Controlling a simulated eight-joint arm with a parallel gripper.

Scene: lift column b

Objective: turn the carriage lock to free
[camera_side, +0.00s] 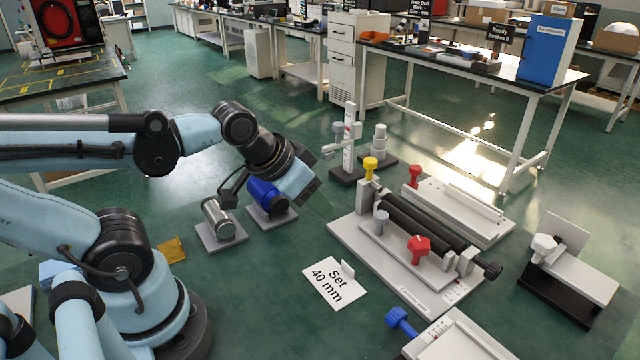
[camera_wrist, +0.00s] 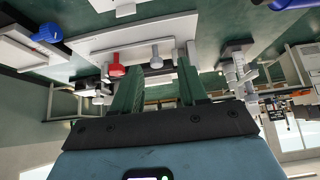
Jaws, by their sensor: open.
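A grey fixture (camera_side: 345,232) stands on the floor with two black rollers (camera_side: 425,222). A red knob (camera_side: 418,246) and a grey knob (camera_side: 381,219) sit on its front strip, and a yellow knob (camera_side: 370,166) at its back left corner. I cannot tell which knob is the carriage lock. The wrist view shows the red knob (camera_wrist: 117,63) and grey knob (camera_wrist: 155,54) beyond my fingers. My gripper (camera_side: 308,188) is above and left of the fixture, apart from it. In the wrist view my gripper (camera_wrist: 158,68) is open and empty between green fingers.
A "Set 40 mm" card (camera_side: 331,284) lies left of the fixture. A blue knob (camera_side: 400,320) is on a front plate. A grey post (camera_side: 349,140) stands behind, a black-based bracket (camera_side: 575,280) right.

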